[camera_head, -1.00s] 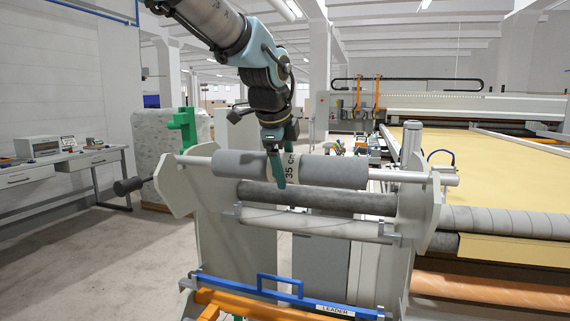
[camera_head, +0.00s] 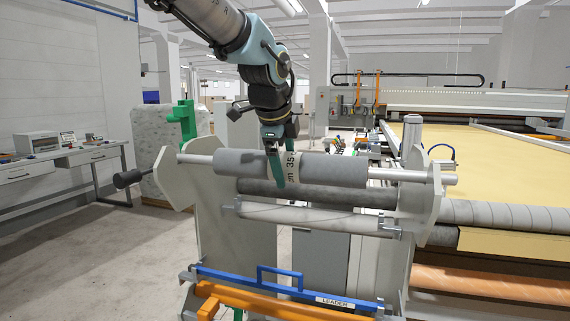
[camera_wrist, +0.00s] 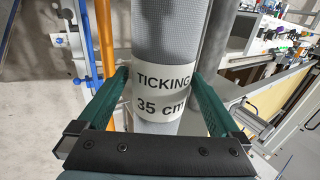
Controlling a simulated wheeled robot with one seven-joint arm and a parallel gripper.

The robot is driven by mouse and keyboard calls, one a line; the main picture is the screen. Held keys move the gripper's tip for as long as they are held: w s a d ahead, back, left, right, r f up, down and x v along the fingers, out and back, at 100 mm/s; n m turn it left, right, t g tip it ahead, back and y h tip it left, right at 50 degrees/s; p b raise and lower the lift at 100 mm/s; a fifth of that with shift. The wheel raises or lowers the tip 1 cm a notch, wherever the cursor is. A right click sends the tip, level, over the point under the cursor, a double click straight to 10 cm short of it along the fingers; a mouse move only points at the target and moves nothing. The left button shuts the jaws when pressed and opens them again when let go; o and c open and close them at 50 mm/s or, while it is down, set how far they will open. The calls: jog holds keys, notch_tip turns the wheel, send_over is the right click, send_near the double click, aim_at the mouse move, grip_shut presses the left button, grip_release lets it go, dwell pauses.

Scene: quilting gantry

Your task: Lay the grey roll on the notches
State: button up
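The grey roll (camera_head: 330,169) lies level across the stand on a thin bar that sticks out at both ends. A pale label (camera_wrist: 162,95) reading "TICKING 35 cm" wraps its middle. The bar lies at the tops of the left side plate (camera_head: 178,185) and the right side plate (camera_head: 420,208). The notches are hard to see, so I cannot tell how deep it sits. My gripper (camera_head: 280,165) is above the roll with a green finger down each side, at the label. In the wrist view the fingers (camera_wrist: 161,75) stand beside the roll, seemingly with a slight gap at the left.
Below the roll are a dark roller (camera_head: 310,196) and a pale roller (camera_head: 310,219). A blue bar (camera_head: 285,285) with a handle and an orange bar cross the stand's front. A quilting table (camera_head: 500,175) stands at right. Floor is clear at left.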

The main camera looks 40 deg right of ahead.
jog(key=shift+f, duration=0.1)
jog(key=b+v, duration=0.2)
jog(key=v, duration=0.9)
dwell(0.4)
